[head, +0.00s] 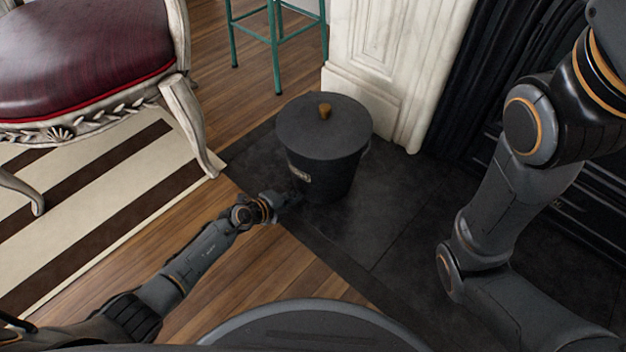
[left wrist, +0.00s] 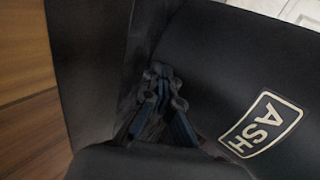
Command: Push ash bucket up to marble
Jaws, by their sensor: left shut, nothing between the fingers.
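The ash bucket (head: 322,150) is dark grey, with a flat lid and a brown wooden knob. It stands upright on the dark hearth slab, in front of the pale marble (head: 372,75) fireplace leg. My left gripper (head: 292,199) is low at the bucket's near left side, shut and empty, close to its wall. Whether it touches is hard to tell. In the left wrist view the shut fingers (left wrist: 158,105) are beside the bucket wall with its white "ASH" label (left wrist: 262,124). My right arm shows at the right, but its gripper is out of view.
A carved chair (head: 95,70) with a dark red seat stands on a striped rug (head: 95,215) at the left. A teal stool (head: 275,40) stands behind the bucket. The dark slab (head: 400,205) right of the bucket is clear. Black fireplace metalwork is at the right.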

